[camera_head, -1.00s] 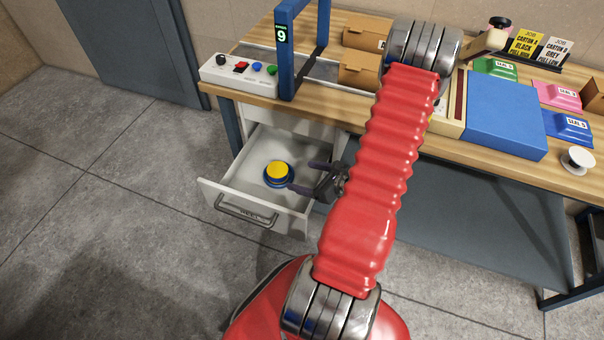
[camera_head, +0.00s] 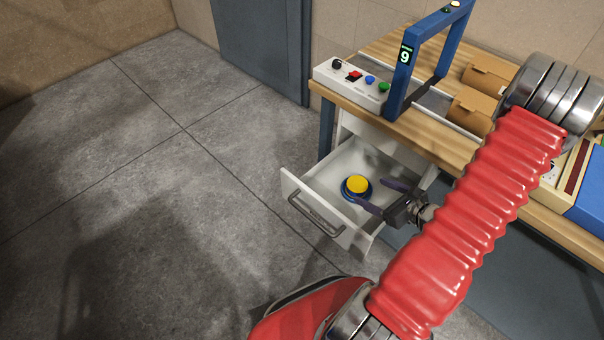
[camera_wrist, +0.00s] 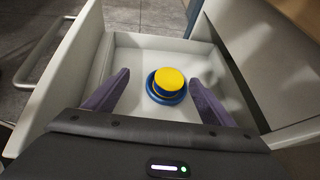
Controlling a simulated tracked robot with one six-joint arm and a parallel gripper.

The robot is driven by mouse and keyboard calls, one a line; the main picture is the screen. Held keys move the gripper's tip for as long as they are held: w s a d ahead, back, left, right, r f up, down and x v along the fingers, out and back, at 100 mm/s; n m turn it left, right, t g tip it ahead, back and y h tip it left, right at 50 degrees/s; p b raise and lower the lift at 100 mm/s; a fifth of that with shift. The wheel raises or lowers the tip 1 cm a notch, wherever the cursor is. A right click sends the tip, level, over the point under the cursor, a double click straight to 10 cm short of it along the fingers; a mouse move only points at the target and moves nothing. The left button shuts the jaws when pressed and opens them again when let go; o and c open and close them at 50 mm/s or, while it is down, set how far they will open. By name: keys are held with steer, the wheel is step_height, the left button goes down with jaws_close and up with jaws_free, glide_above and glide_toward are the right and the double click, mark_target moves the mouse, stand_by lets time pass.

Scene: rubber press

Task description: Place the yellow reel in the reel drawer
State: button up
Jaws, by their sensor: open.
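The yellow reel (camera_head: 358,184) sits on a blue round base or reel (camera_head: 352,196) inside the open reel drawer (camera_head: 318,178). The yellow reel also shows in the wrist view (camera_wrist: 169,82), with the blue rim beneath it. My gripper (camera_head: 375,195) is open at the drawer's right side, its dark fingers pointing toward the reel. In the wrist view my gripper (camera_wrist: 158,88) has its purple fingers spread wide, one on each side of the reel and apart from it. Nothing is held. The far drawer wall shows behind the reel.
The wooden bench (camera_head: 440,140) stands above the drawer. A blue box (camera_head: 592,195) lies at the right. The floor left of the drawer is clear.

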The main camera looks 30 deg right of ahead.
steer(key=w+a+r+n+g+y, duration=0.2)
steer(key=a+r+n+g+y, duration=0.15)
steer(key=a+r+n, duration=0.65)
steer(key=w+a+r+n+g+y, duration=0.15)
steer(key=a+r+n+g, duration=0.25)
steer(key=a+r+n, duration=0.55)
steer(key=s+a+r+n+h, duration=0.7)
steer(key=s+a+r+n, duration=0.3)
steer(key=r+n, duration=0.3)
steer(key=shift+r+n+t, duration=0.25)
steer(key=shift+n+t, duration=0.2)
steer(key=shift+a, duration=0.1)
steer(key=shift+c, duration=0.2)
